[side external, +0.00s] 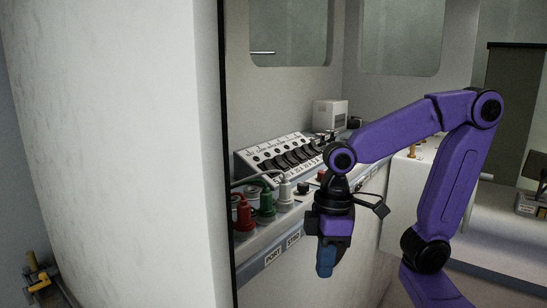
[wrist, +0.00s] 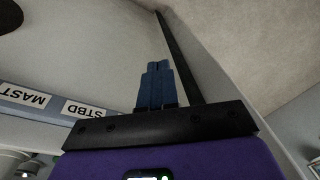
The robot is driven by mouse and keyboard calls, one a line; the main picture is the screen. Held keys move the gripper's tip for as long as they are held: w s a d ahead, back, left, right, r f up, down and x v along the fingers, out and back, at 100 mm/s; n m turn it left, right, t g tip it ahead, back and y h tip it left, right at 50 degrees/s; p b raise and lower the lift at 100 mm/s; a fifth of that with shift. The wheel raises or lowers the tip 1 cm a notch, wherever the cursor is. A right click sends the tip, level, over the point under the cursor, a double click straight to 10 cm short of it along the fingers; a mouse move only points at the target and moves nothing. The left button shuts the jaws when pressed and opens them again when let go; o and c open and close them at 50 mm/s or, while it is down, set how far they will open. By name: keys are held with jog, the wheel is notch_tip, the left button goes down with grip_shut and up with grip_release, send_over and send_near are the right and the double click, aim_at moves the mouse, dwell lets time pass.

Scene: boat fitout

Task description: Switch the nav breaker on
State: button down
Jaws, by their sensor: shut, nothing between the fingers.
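The breaker panel (side external: 280,152) is a sloped pale board with a row of black switches, on the console in the side view. Which switch is the nav breaker, and its position, are too small to tell. My gripper (side external: 325,266) points down in front of the console, to the right of and below the panel, apart from it. Its blue fingers are shut and empty. In the wrist view the fingertips (wrist: 158,66) lie close together, and the breaker panel does not show there.
Red, green and white plugs with cables (side external: 264,203) stand on the console left of my gripper. A label strip (side external: 273,256) runs along its front edge and shows in the wrist view (wrist: 65,106). A white box (side external: 330,114) stands behind the panel. A wall (side external: 110,150) fills the left.

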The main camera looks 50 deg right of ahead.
jog(key=w+d+r+m+t, duration=0.1)
jog(key=w+d+r+m, duration=0.1)
jog(key=w+d+r, duration=0.1)
jog(key=w+d+r+m+t+y, duration=0.1)
jog(key=w+d+r+m, duration=0.1)
jog(key=w, duration=0.3)
jog(key=w+d+r+m, duration=0.1)
jog(key=w+d+r, duration=0.3)
jog(key=r, duration=0.1)
jog(key=shift+w+r+m+t+y, duration=0.1)
jog(key=shift+w+m+t+y, duration=0.3)
jog(key=w+d+r+m+t+h, duration=0.1)
jog(key=w+d+r+t, duration=0.1)
jog(key=w+d+r, duration=0.2)
jog(key=w+d+r+m+t+h, duration=0.1)
jog(key=w+d+r+t+h, duration=0.1)
jog(key=d, duration=0.8)
notch_tip(320, 180, up, 3)
jog(key=shift+w+d+f+m+t, duration=0.1)
jog(key=shift+w+d+m+t, duration=0.3)
jog(key=shift+w, duration=0.5)
send_near(268, 162)
jog(key=x, duration=0.5)
jog(key=shift+s+a+f, duration=0.2)
jog(key=shift+s+f, duration=0.05)
jog(key=shift+w+f, duration=0.4)
jog(key=shift+w, duration=0.25)
jog(key=shift+w, duration=0.1)
